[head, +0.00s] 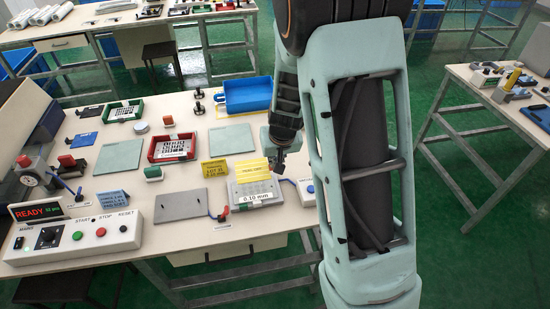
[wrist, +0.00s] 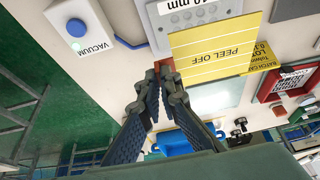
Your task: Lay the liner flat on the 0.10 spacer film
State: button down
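The liner (head: 252,171) is a yellow sheet over the back part of the grey 0.10 mm plate (head: 236,193). In the wrist view the liner (wrist: 215,55) reads "PEEL OFF" and covers part of the plate (wrist: 160,30). I cannot tell whether it touches the plate or hangs just above it. The spacer film itself is not clearly distinguishable. My gripper (head: 277,168) is at the liner's right edge. In the wrist view its fingertips (wrist: 158,72) are close together at a small red tab beside the liner and seem shut on it.
A yellow batch card (head: 214,171) stands behind. The vacuum button box (wrist: 82,28) is beside the plate. A blue tray (head: 248,95) is at the back.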

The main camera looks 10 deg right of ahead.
aim_at(275, 185)
jog(key=shift+f, duration=0.2)
dwell(0.4)
notch_tip(275, 185, down, 8)
jog(key=b, duration=0.8)
jog(key=shift+f+b, duration=0.45)
jog(key=shift+b, duration=0.05)
dwell(0.4)
jog(key=c, duration=2.1)
grip_release()
jog(key=shift+r, duration=0.1)
jog(key=v, duration=1.2)
